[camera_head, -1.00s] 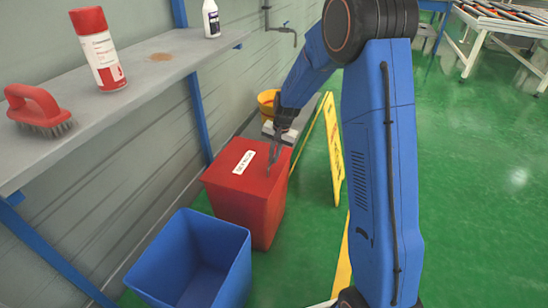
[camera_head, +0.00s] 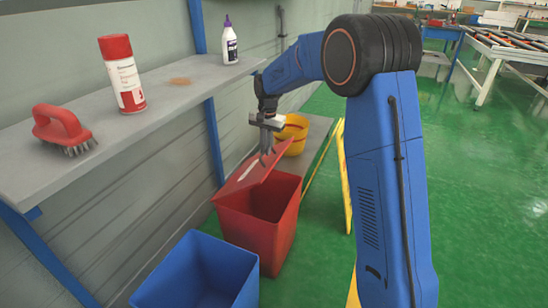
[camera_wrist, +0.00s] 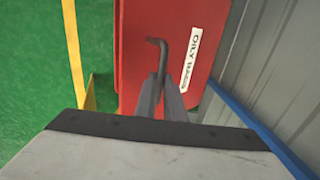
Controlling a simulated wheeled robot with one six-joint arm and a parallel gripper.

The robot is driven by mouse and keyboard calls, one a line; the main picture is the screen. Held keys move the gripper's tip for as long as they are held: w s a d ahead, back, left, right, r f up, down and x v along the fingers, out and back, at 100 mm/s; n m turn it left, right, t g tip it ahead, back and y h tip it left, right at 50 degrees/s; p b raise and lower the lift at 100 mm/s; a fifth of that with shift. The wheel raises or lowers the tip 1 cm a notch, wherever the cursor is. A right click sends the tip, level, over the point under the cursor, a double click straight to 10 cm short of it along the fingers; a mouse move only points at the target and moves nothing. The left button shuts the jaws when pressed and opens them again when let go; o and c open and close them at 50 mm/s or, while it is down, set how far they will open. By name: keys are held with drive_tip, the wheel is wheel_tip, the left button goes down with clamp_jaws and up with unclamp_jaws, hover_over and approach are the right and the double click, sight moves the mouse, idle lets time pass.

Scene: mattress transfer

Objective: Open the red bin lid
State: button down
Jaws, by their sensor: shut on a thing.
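The red bin (camera_head: 250,225) stands on the floor beside the wall. Its red lid (camera_head: 262,165) is tilted up on the wall side, and the dark inside of the bin shows below it. A white label lies on the lid; it also shows in the wrist view (camera_wrist: 194,57). My gripper (camera_head: 266,158) is at the raised lid's upper part. In the wrist view, its fingers are closed around a dark bent rod (camera_wrist: 158,55), seen against the lid. I cannot tell whether this rod is part of the lid.
An open blue bin (camera_head: 200,275) stands nearer than the red one. A yellow bucket (camera_head: 293,133) is behind my gripper, with a yellow sign (camera_head: 344,175) to its right. A grey shelf (camera_head: 165,105) with a brush, spray can and bottle runs along the left.

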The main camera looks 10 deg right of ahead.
drive_tip(key=shift+w+a+r, duration=0.4)
drive_tip(key=shift+a, duration=0.25)
drive_tip(key=shift+w+a+r, duration=0.4)
drive_tip(key=shift+a+r, duration=0.05)
drive_tip(key=shift+a, duration=0.25)
drive_tip(key=shift+w+a+r, duration=0.4)
drive_tip(key=shift+a, duration=0.25)
drive_tip(key=c, duration=1.8)
unclamp_jaws()
drive_tip(key=shift+w+a+f, duration=0.1)
drive_tip(key=shift+c, duration=0.2)
wheel_tip(320, 180, up, 8)
drive_tip(key=shift+d+f, duration=0.15)
drive_tip(key=shift+d, duration=0.15)
